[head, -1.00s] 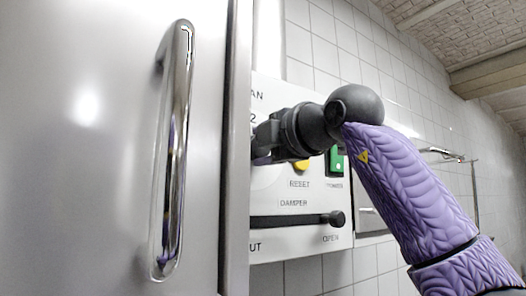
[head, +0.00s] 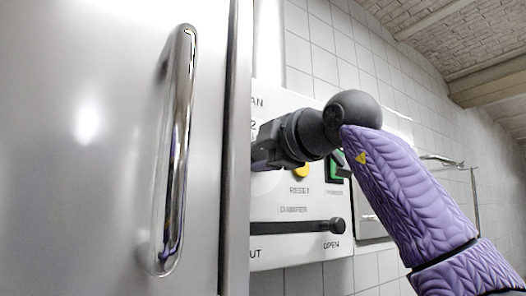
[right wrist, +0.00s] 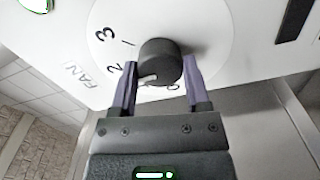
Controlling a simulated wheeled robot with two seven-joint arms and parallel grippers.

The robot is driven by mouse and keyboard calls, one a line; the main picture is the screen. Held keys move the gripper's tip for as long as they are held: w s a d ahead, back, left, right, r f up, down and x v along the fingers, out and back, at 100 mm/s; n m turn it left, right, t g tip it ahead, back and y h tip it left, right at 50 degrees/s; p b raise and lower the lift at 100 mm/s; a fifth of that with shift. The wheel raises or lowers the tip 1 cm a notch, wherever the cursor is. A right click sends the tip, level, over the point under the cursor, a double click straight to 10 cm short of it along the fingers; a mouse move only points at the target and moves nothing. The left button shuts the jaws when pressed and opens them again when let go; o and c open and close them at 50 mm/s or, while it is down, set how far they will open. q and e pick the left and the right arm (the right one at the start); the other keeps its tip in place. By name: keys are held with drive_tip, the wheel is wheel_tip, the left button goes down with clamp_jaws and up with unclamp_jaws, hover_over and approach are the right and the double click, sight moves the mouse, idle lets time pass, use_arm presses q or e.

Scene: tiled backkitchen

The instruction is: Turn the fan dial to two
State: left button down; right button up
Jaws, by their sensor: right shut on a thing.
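The black fan dial (right wrist: 160,52) sits on a white round scale in the right wrist view. Its pale pointer mark points down-left, between the 0 and the 2; a 3 stands farther up-left. Whatever number lies right by the pointer is hidden behind a finger. My right gripper (right wrist: 159,68) is shut on the dial, one finger on each side. In the head view my right gripper (head: 262,160) reaches across the white control panel (head: 290,260) and hides the dial. My left gripper is in neither view.
A steel door with a long upright handle (head: 175,150) fills the left of the head view and cuts off the panel's left edge. A yellow reset button (head: 301,170), a green power switch (head: 336,165) and a black damper lever (head: 300,227) are close to my gripper.

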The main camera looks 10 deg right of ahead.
drive_tip(key=o, duration=1.3)
drive_tip(key=shift+d, duration=0.1)
drive_tip(key=shift+s+d+f+b, duration=0.1)
drive_tip(key=shift+s+f+b, duration=0.05)
drive_tip(key=shift+s+b, duration=0.25)
drive_tip(key=b+v, duration=0.4)
drive_tip(key=v, duration=0.5)
